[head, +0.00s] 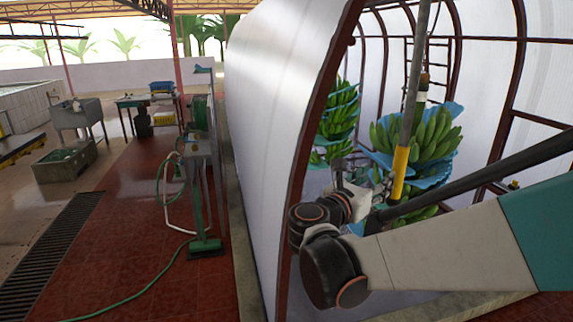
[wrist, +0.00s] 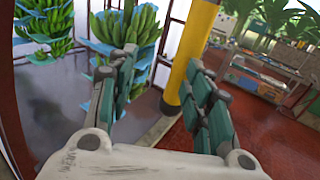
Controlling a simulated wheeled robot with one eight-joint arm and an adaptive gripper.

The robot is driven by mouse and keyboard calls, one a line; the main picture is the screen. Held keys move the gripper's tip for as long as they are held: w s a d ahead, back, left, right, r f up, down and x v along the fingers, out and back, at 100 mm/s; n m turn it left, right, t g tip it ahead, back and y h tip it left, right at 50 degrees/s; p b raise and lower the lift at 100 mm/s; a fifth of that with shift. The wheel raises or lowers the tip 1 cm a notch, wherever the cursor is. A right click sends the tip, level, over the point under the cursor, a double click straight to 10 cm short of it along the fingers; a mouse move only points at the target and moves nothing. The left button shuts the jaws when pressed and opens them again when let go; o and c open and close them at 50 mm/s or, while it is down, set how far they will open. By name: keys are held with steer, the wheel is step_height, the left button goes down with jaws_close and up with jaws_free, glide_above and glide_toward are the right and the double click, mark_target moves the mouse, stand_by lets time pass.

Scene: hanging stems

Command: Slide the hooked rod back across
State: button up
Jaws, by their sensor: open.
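The hooked rod is a long upright pole, grey above (head: 411,95) with a yellow grip (head: 400,170) at its lower end. It runs up out of the top of the head view, so its hook is out of sight. In the wrist view the yellow grip (wrist: 191,52) hangs slightly tilted, its lower end showing between my fingers. My gripper (wrist: 163,88) is open, with the grip closer to its right finger; I cannot tell if they touch. In the head view my gripper (head: 366,178) is beside the grip, partly hidden by my wrist.
Green banana bunches with blue sheets (head: 425,140) hang behind the rod inside a tunnel of dark red hoops (head: 313,125) and white sheeting (head: 260,130). A hose stand (head: 200,150) is at the left. Red tiled floor (head: 120,235) is mostly open there.

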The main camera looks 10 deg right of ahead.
steer(key=s+a, duration=0.2)
steer(key=s, duration=0.4)
steer(key=s+f+m+g+y+b, duration=0.25)
steer(key=f+m+b, duration=0.2)
steer(key=f, duration=0.35)
steer(key=s+f+m+g+y+b, duration=0.1)
steer(key=s+f+m+y+b, duration=0.25)
steer(key=f+m, duration=0.35)
steer(key=s+a+f+m+y+b, duration=0.7)
steer(key=s+a+f+m+y, duration=0.1)
steer(key=a+f+m, duration=0.3)
steer(key=shift+s+a+f+m+y, duration=0.2)
steer(key=shift+s+f+m+y, duration=0.15)
steer(key=shift+f+m, duration=0.75)
steer(key=shift+r, duration=0.15)
